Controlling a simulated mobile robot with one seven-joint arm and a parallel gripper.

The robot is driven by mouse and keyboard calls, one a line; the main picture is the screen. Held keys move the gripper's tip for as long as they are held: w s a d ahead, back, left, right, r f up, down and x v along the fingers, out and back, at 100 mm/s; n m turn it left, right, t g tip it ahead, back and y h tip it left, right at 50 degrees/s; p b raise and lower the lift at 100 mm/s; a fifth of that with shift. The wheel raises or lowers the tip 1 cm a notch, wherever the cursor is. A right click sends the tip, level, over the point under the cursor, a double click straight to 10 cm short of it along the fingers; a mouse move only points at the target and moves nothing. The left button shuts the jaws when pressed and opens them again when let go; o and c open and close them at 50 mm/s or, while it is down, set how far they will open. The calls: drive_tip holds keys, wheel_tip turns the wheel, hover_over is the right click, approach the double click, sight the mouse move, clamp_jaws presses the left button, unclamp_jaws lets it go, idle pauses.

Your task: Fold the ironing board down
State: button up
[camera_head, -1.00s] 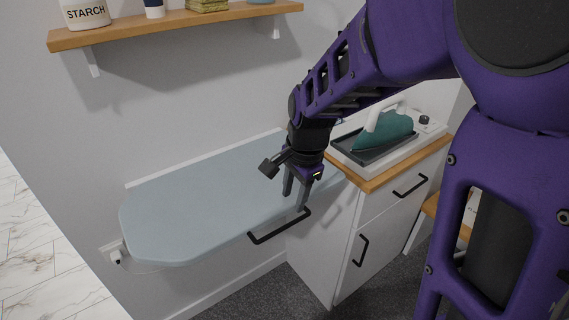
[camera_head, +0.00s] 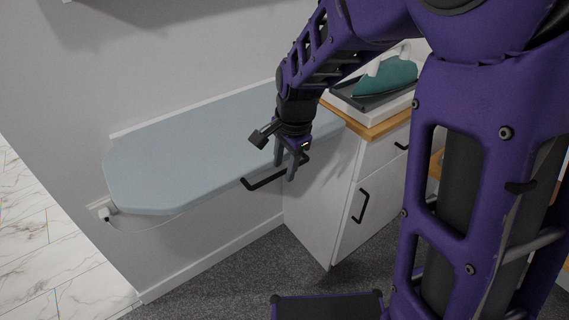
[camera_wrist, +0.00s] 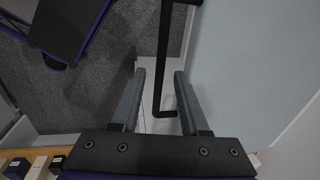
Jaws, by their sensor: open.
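The ironing board (camera_head: 190,150) is pale blue and sits level against the wall. A black bar handle (camera_head: 262,181) runs along its front edge. My gripper (camera_head: 285,172) is at the right end of that handle, pointing down, with its fingers apart. In the wrist view the handle (camera_wrist: 163,75) passes between the open fingertips of my gripper (camera_wrist: 160,78), with a gap on both sides. The board (camera_wrist: 240,60) fills the right of that view.
A white cabinet (camera_head: 325,195) with black handles stands right of the board, close to my gripper. A teal iron (camera_head: 388,78) rests on a tray on its top. Grey carpet below the board is clear.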

drive_tip(key=shift+c, duration=0.2)
clamp_jaws()
idle(1.1)
